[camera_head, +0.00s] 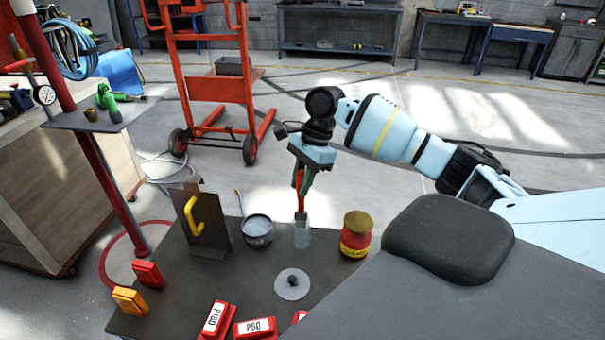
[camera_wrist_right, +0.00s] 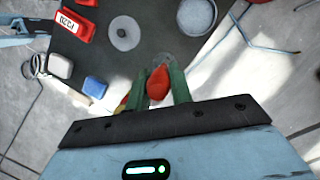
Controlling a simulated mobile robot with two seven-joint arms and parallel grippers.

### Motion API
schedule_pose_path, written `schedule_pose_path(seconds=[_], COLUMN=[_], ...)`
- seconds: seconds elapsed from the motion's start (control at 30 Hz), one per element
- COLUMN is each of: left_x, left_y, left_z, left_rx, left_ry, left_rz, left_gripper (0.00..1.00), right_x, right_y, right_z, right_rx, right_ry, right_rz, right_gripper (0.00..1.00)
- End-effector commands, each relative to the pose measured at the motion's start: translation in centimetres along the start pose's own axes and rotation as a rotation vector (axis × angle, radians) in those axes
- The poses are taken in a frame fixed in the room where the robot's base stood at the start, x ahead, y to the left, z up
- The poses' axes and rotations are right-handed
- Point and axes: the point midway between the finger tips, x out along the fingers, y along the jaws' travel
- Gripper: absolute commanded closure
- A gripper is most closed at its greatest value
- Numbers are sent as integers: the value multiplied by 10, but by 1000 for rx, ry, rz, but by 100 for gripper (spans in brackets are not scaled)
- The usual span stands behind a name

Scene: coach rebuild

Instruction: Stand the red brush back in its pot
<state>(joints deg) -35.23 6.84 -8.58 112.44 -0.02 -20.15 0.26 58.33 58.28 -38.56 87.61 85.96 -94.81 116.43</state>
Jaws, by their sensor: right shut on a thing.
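My right gripper (camera_head: 302,180) points down and is shut on the red brush (camera_head: 301,202), which hangs roughly upright. Its lower end lines up with the mouth of a clear glass pot (camera_head: 302,238) on the dark table; I cannot tell how far inside it is. In the right wrist view the red brush (camera_wrist_right: 158,83) sits between the green fingers of the right gripper (camera_wrist_right: 160,90).
A grey pot (camera_head: 257,232) with a stick stands left of the glass, and a red and yellow can (camera_head: 355,236) stands right. A grey disc (camera_head: 292,285) lies in front. A dark stand with a yellow hook (camera_head: 203,222) is farther left. Red boxes (camera_head: 254,328) line the near edge.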

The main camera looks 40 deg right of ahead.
Motion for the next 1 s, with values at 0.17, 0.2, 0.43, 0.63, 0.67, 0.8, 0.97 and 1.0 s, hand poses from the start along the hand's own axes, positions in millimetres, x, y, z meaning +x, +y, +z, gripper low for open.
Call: schedule_pose_path(seconds=[0.17, 0.2, 0.43, 0.63, 0.67, 0.8, 0.97, 1.0], left_x=[0, 0, 0, 0, 0, 0, 0, 0], left_y=[-3, -4, -4, -3, -3, -2, -2, -2], left_z=[3, 3, 1, -1, -1, -2, -2, -2], left_rx=[12, 13, 14, 11, 10, 6, 3, 3], left_ry=[-6, -5, -2, 1, 2, 4, 5, 5], left_rz=[-1, -1, -1, -2, -2, -2, -2, -2], left_gripper=[60, 60, 60, 60, 60, 60, 60, 60], right_x=[11, 13, 22, 24, 24, 24, 24, 24], right_y=[0, 0, 0, 0, 0, 0, 0, 0], right_z=[-4, -5, -8, -8, -8, -8, -8, -8], right_rx=[2, 2, 1, 1, 1, 1, 1, 1], right_ry=[0, 0, 0, 0, 0, 0, 0, 0], right_rz=[1, 1, 0, 1, 1, 1, 1, 1], right_gripper=[100, 100, 100, 100, 100, 100, 61, 56])
